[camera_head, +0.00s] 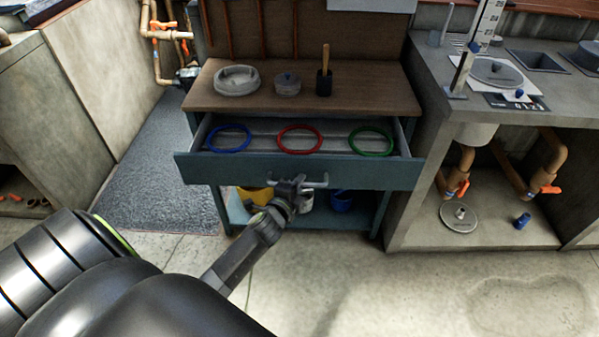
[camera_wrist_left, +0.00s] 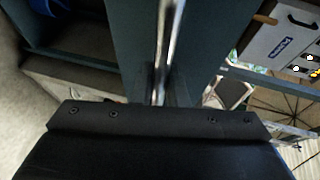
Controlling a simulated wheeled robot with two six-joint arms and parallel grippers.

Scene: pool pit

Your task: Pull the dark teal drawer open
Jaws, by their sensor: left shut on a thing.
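The dark teal drawer (camera_head: 355,176) stands open below the wooden top of a workbench. Blue, red and green rings lie inside it. A metal bar handle (camera_head: 315,184) is on its front. My left gripper (camera_head: 291,187) is at the left part of this handle, shut on it. In the left wrist view the shiny handle bar (camera_wrist_left: 168,45) runs down to the gripper, with the teal drawer front (camera_wrist_left: 125,45) beside it. The fingertips are hard to make out there. My right gripper is not in view.
The bench top (camera_head: 380,93) holds a round dish, a small lidded pot and a black holder with a wooden stick. A lower shelf (camera_head: 237,212) carries a yellow bucket and a blue cup. A concrete counter (camera_head: 425,75) stands close on the right. The floor in front is clear.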

